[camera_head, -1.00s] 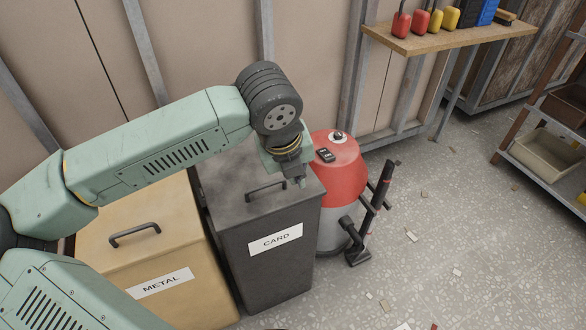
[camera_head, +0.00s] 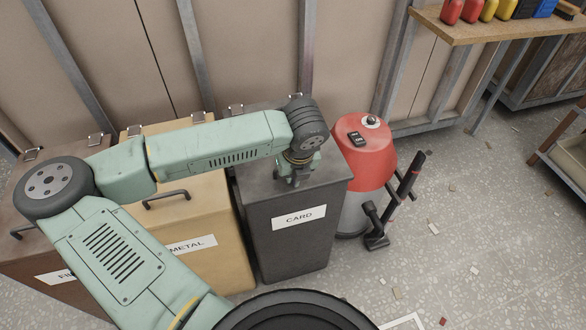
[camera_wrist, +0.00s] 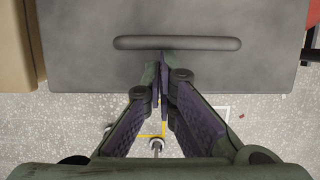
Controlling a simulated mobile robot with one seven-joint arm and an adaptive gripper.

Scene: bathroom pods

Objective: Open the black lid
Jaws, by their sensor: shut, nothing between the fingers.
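The black lid (camera_head: 331,172) tops the dark bin (camera_head: 290,240) labelled CARD and looks closed. In the wrist view the lid (camera_wrist: 85,68) fills the upper part, with its dark bar handle (camera_wrist: 177,43) running across it. My gripper (camera_wrist: 163,58) is shut and empty. Its fingertips are just below the middle of the handle in that view; I cannot tell whether they touch it. In the head view my gripper (camera_head: 294,182) is over the lid's front part, and my wrist hides most of the handle.
A tan METAL bin (camera_head: 222,262) stands close on the left, with a brown bin (camera_head: 30,255) beyond it. A red and grey vacuum (camera_head: 362,170) stands close on the right. A wall is behind. Speckled floor with scattered scraps is free at the front right.

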